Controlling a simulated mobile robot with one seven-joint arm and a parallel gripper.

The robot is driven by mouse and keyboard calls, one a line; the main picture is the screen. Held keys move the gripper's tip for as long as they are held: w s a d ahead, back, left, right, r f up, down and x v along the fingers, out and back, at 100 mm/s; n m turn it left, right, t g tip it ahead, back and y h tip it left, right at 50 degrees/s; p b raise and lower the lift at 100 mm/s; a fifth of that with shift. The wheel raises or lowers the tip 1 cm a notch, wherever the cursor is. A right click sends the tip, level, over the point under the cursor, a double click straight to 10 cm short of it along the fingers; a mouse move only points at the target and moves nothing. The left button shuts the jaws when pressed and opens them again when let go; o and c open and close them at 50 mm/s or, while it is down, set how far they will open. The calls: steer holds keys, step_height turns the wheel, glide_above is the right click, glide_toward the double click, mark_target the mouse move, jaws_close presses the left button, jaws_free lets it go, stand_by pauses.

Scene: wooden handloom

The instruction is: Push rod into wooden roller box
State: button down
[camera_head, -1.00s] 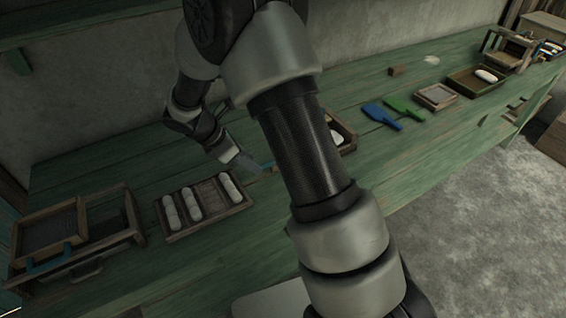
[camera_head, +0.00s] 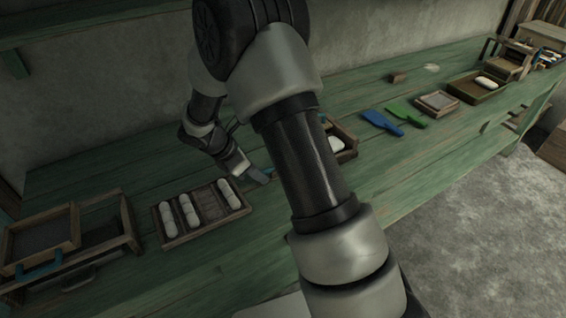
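A shallow wooden box with slots (camera_head: 178,239) lies on the green bench at left centre. It holds three pale rods: a left rod (camera_head: 168,220), a middle rod (camera_head: 188,210) and a right rod (camera_head: 229,193), with an empty slot between the middle and right rods. My gripper (camera_head: 263,177) is low over the bench, to the right of this box and apart from it. A small blue-grey piece shows at its tip; whether it is held is unclear. A second wooden box (camera_head: 347,155) with a pale piece in it is partly hidden behind my arm.
A wooden frame with a blue handle (camera_head: 40,270) stands at far left. A blue paddle (camera_head: 382,123), a green paddle (camera_head: 407,113), a small screen frame (camera_head: 438,103) and a tray with a pale piece (camera_head: 478,92) lie to the right. The bench behind the slotted box is clear.

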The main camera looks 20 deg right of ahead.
steer(key=d, duration=0.3)
steer(key=w+d+p, duration=0.1)
steer(key=d, duration=0.3)
steer(key=w+d, duration=0.1)
steer(key=d, duration=0.3)
steer(key=shift+w+p, duration=0.1)
steer(key=shift+p, duration=0.2)
steer(key=c, duration=1.7)
jaws_free()
steer(key=shift+o, duration=0.2)
steer(key=shift+r, duration=0.1)
steer(key=shift+p+v, duration=2.4)
steer(key=shift+v, duration=1)
